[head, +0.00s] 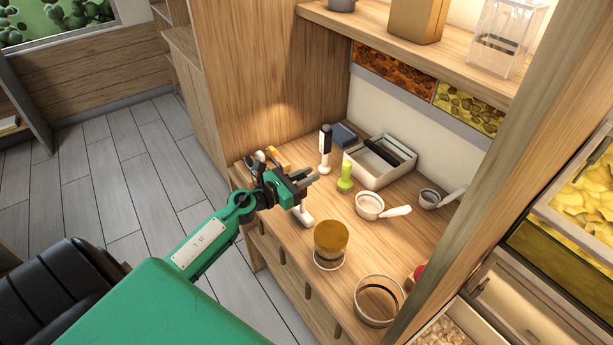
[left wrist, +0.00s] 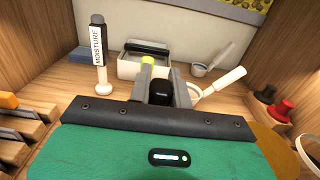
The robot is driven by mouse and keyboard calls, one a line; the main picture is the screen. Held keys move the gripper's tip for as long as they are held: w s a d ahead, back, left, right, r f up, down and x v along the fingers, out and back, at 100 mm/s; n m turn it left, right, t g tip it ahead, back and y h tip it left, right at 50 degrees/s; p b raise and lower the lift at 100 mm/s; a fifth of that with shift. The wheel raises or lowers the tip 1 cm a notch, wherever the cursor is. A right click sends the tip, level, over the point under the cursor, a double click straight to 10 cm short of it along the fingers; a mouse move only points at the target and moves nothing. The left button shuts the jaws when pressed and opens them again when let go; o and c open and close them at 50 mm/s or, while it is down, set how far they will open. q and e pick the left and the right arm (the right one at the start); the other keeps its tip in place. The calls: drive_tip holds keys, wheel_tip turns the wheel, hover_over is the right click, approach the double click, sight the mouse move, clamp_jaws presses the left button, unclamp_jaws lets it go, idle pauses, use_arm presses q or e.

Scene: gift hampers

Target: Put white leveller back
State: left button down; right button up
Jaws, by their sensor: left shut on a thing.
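My left gripper (head: 303,183) is over the front left part of the wooden counter, shut on the white leveller (head: 303,216). The leveller's white lower end hangs below the jaws, close to the counter; I cannot tell if it touches. In the left wrist view a dark handle end (left wrist: 161,92) shows between the fingers, and the rest is hidden. A wooden rack (left wrist: 38,118) with slots and several tools is at the left of that view. In the head view, tool tops (head: 268,157) show just behind my gripper. My right gripper is not in view.
A moisture meter (head: 325,150), lime-green tool (head: 345,178), grey tray (head: 385,178), and white scoop (head: 370,206) stand behind and right. A jar with a brown top (head: 331,240) and an open glass jar (head: 379,300) are nearer. A shelf (head: 400,45) overhangs the back.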

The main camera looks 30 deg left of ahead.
use_arm(q)
drive_tip(key=shift+f, duration=0.15)
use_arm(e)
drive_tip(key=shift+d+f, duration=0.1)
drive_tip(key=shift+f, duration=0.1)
use_arm(q)
drive_tip(key=c, duration=1.2)
unclamp_jaws()
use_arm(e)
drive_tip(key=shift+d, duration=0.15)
use_arm(q)
drive_tip(key=shift+s+a+f+b, duration=0.1)
drive_tip(key=shift+s+a+b, duration=0.05)
drive_tip(key=shift+s+b, duration=0.3)
drive_tip(key=b+v, duration=0.4)
drive_tip(key=v, duration=0.9)
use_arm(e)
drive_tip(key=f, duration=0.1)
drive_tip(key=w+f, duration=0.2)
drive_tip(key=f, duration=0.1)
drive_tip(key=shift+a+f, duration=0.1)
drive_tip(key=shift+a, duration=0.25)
use_arm(q)
drive_tip(key=shift+w, duration=0.1)
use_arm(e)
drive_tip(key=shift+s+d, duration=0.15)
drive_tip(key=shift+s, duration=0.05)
